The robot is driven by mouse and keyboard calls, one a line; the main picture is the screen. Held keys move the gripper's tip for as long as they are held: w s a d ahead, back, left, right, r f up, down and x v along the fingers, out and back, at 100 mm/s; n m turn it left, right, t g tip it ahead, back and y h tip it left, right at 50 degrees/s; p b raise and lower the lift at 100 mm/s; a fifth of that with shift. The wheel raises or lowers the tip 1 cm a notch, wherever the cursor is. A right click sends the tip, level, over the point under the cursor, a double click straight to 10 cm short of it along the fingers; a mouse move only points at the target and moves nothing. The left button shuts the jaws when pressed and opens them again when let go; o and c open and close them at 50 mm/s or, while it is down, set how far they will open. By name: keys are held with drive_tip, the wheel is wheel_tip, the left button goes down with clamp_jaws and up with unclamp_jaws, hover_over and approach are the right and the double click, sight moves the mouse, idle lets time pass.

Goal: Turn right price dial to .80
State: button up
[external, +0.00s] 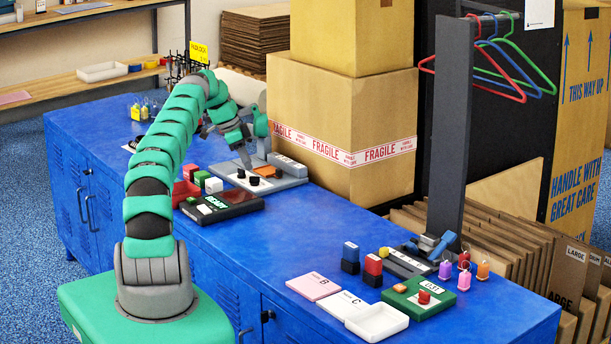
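A grey device (290,183) with a white panel lies on the blue cabinet top, below the stacked cartons. Two small black knobs stand on the panel: a left one (241,173) and a right one (254,181). They look like the price dials, but their settings are too small to read. An orange-brown piece (265,171) lies just behind the right knob.
Large cartons (342,125) stand close behind the device. A dark box marked READY (222,205) and small colored blocks (202,178) lie in front and left. A green board (419,298) with a red knob sits far right. The cabinet top (310,235) between is clear.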

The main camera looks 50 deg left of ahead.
sight(255, 180)
drive_tip(key=shift+x, duration=2.35)
clamp_jaws()
